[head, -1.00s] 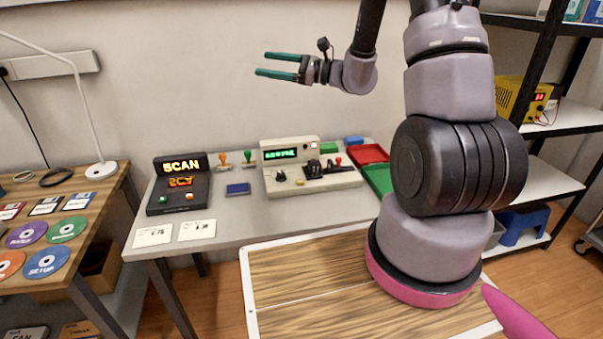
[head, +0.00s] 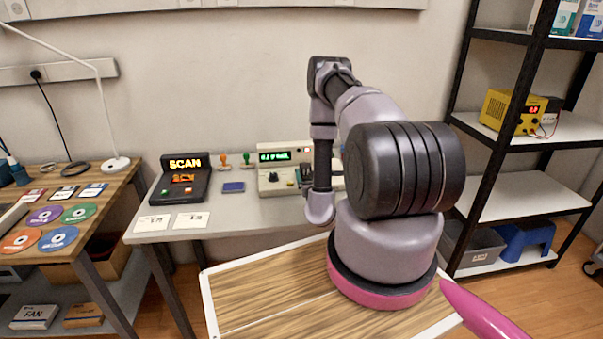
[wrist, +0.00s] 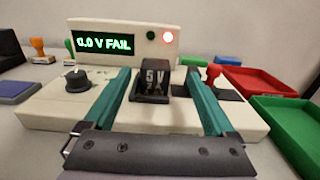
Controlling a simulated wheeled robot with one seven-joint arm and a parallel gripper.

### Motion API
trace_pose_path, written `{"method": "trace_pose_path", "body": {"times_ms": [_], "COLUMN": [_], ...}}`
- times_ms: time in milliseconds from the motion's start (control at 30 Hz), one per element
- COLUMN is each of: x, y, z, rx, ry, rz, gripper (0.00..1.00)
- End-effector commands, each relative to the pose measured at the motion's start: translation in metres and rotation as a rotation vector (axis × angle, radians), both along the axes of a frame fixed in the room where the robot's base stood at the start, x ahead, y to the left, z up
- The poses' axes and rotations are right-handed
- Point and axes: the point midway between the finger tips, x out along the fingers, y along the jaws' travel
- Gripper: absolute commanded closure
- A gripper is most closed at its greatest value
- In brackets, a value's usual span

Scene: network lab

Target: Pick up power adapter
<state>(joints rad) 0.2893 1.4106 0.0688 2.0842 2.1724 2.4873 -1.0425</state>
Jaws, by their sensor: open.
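The power adapter (wrist: 153,82), a small black block marked "5V 2A", sits upright on the cream tester (wrist: 95,45) in the wrist view. The tester's display reads about "0.0 V FAIL" and a red light is lit. My gripper (wrist: 158,75) is open, with one teal finger on each side of the adapter and a visible gap to both. The tester also shows in the head view (head: 272,185), where my arm hides the adapter and most of my gripper.
A red tray (wrist: 262,85) and a green tray (wrist: 290,125) lie right of the tester. A red-knobbed lever (wrist: 214,74) stands close by the right finger. A black SCAN unit (head: 180,182), stamps and a blue pad (head: 233,187) are to the left.

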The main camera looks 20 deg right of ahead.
Motion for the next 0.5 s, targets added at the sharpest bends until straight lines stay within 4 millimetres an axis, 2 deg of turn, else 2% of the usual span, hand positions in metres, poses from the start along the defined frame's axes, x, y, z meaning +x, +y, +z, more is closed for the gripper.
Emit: {"method": "trace_pose_path", "body": {"times_ms": [200,367,500], "x": [0.033,0.045,0.062], "y": [-0.01,-0.012,-0.014], "z": [0.002,0.002,0.001], "rx": [0.0,0.001,0.002], "ry": [-0.005,-0.003,-0.005], "rz": [-0.001,0.001,0.001], "gripper": [0.1,0.1,0.1]}}
